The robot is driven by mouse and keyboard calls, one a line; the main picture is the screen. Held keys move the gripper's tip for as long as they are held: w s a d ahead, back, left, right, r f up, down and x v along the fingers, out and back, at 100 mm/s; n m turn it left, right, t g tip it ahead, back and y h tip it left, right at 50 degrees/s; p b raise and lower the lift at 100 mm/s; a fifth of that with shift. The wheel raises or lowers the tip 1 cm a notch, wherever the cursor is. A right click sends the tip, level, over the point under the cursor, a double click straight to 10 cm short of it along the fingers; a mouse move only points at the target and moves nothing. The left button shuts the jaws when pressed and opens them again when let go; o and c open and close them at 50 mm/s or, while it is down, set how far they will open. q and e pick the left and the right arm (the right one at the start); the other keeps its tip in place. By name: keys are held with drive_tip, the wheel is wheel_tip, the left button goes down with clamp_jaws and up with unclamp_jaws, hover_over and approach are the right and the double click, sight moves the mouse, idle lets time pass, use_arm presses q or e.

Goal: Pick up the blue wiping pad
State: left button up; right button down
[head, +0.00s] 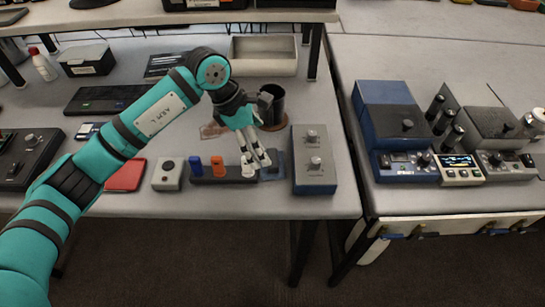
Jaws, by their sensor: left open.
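A flat blue-grey piece that looks like the blue wiping pad (273,168) lies near the front edge of the left table, just left of a grey box with two knobs. My left gripper (256,163) comes down from above with its fingers open. Its fingertips are at the left side of the pad and overlap it in the picture; I cannot tell whether they touch it. The gripper partly hides the pad and the right end of a dark rack. Nothing shows between the fingers. My right gripper is not in view.
The knobbed grey box (313,160) stands close on the right. The dark rack (222,174) with blue, orange and white pegs is close on the left. A black cup (271,104) stands behind the gripper. A red flat item (126,175) lies farther left.

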sight(272, 157)
use_arm(q)
drive_tip(key=shift+x, duration=1.05)
drive_tip(key=shift+s+d+f+p, duration=0.15)
drive_tip(key=shift+d+f+p, duration=0.2)
drive_tip(key=shift+p, duration=0.2)
drive_tip(key=p+x, duration=0.1)
drive_tip(key=x, duration=0.2)
drive_tip(key=shift+s+d+f+p, duration=0.1)
drive_tip(key=shift+d+f+p, duration=0.05)
drive_tip(key=shift+d+p, duration=0.2)
drive_tip(key=shift+f, duration=0.45)
drive_tip(key=c, duration=1.1)
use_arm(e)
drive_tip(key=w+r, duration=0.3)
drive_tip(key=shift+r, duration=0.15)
